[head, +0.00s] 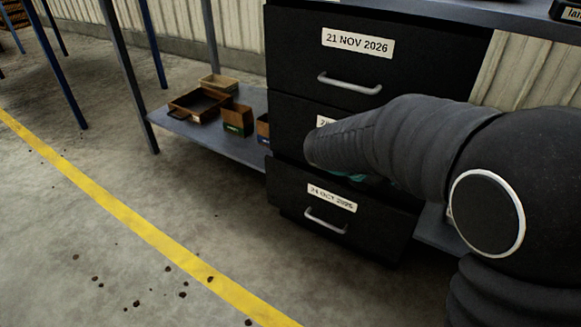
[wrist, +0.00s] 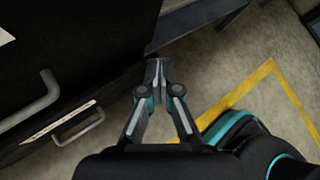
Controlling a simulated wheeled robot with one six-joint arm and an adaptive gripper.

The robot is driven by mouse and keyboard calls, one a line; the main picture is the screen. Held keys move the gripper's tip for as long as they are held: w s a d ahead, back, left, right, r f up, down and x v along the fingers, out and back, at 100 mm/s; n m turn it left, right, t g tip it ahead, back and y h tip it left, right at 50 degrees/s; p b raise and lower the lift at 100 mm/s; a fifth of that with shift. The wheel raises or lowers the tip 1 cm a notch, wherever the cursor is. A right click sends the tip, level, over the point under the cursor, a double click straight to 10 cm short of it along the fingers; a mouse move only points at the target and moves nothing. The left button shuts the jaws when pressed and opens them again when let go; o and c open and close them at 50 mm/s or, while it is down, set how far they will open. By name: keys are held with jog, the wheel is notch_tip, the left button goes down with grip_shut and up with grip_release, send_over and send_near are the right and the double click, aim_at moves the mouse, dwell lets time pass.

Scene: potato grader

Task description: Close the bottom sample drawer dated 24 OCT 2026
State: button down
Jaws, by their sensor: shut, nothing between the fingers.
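The bottom drawer (head: 290,205) of the black cabinet carries the label 24 OCT 2026 and a grey bar handle (head: 325,221). Its front appears to stand out from the drawer above; how far is hard to tell, as my arm covers part of its top. In the wrist view a label and handle (wrist: 80,126) show low at the left, seen steeply. My gripper (wrist: 158,70) is shut and empty, with its fingertips together beside the dark cabinet. In the head view it is mostly hidden behind my arm, with only a teal bit showing above the bottom drawer.
The top drawer (head: 300,55), labelled 21 NOV 2026, and the partly hidden middle drawer (head: 285,125) are above. A low shelf (head: 210,142) with small wooden boxes (head: 237,120) stands left of the cabinet. Open floor with a yellow line (head: 130,210) lies in front.

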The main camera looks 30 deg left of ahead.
jog(key=w+a+f+n+t, duration=0.2)
jog(key=a+f+n+t, duration=0.15)
jog(key=a+n, duration=0.45)
jog(key=n+t+y, duration=0.7)
jog(key=n, duration=0.8)
send_near(280, 166)
jog(key=w+b, duration=0.2)
jog(key=w, duration=0.5)
jog(key=shift+w+d+r, duration=0.1)
jog(key=shift+d, duration=0.05)
jog(key=shift+w+d+h, duration=0.1)
jog(key=shift+h, duration=0.2)
